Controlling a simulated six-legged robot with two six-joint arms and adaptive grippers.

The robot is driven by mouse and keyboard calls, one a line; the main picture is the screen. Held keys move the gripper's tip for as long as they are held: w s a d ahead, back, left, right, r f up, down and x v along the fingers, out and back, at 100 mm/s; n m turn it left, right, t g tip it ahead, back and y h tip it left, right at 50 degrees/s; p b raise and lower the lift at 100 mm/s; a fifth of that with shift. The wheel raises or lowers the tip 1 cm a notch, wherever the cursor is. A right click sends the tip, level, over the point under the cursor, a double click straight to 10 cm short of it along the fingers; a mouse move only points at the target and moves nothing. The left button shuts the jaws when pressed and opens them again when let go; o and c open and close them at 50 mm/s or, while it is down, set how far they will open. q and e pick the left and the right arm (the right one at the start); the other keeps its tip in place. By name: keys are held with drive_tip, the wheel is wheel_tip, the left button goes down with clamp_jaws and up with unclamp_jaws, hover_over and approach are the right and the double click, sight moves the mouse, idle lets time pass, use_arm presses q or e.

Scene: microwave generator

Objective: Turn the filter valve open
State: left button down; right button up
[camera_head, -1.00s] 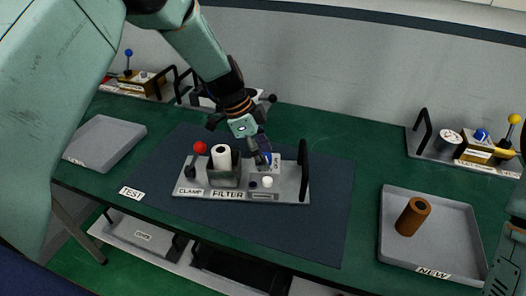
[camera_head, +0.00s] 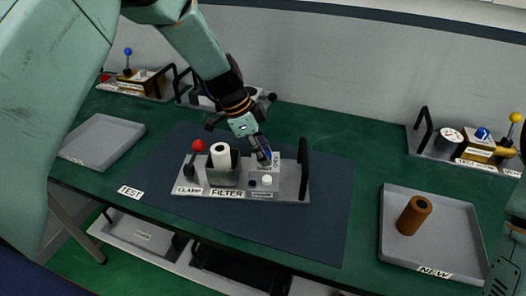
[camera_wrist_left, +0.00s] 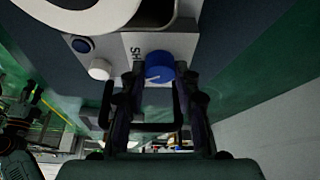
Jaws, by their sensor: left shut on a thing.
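The filter plate (camera_head: 285,190) lies on the dark mat and carries the blue valve knob. In the left wrist view the knob (camera_wrist_left: 160,67) sits between the fingers of my left gripper (camera_wrist_left: 159,80). A short white mark on the knob faces left, toward a label whose letters "SH" show; the rest is hidden. In the head view my left gripper (camera_head: 263,156) is down at the plate by the SHUT/OPEN label, shut on the knob, which it mostly hides. A white filter cylinder (camera_head: 220,154) stands upright in its holder. My right gripper is out of view.
A red-ball clamp lever (camera_head: 197,147) stands left of the cylinder, and a black handle (camera_head: 304,168) rises at the plate's right. White and dark blue buttons sit near the knob. A NEW tray (camera_head: 400,255) holds a brown cylinder (camera_head: 413,216). An empty tray (camera_head: 104,143) lies left.

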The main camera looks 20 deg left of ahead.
use_arm(q)
drive_tip(key=n+b, duration=0.1)
drive_tip(key=n, duration=0.1)
drive_tip(key=n+t+b, duration=0.1)
drive_tip(key=n, duration=0.1)
drive_tip(key=shift+s+t+y+b, duration=0.1)
drive_tip(key=shift+t+y+b, duration=0.2)
drive_tip(key=shift+b, duration=0.1)
drive_tip(key=shift+d+n+t+b, duration=0.1)
drive_tip(key=shift+n+t+b, duration=0.3)
drive_tip(key=shift+n, duration=0.6)
drive_tip(key=shift+s+n+y, duration=0.1)
drive_tip(key=shift+n+y, duration=0.4)
drive_tip(key=shift+n, duration=0.4)
drive_tip(key=shift+d+r+n+y, duration=0.1)
drive_tip(key=shift+n+y, duration=0.3)
drive_tip(key=shift+n, duration=0.8)
drive_tip(key=shift+n+t+y+p, duration=0.5)
drive_tip(key=shift+n+p, duration=0.5)
drive_tip(key=shift+n, duration=0.4)
drive_tip(key=c, duration=1)
unclamp_jaws()
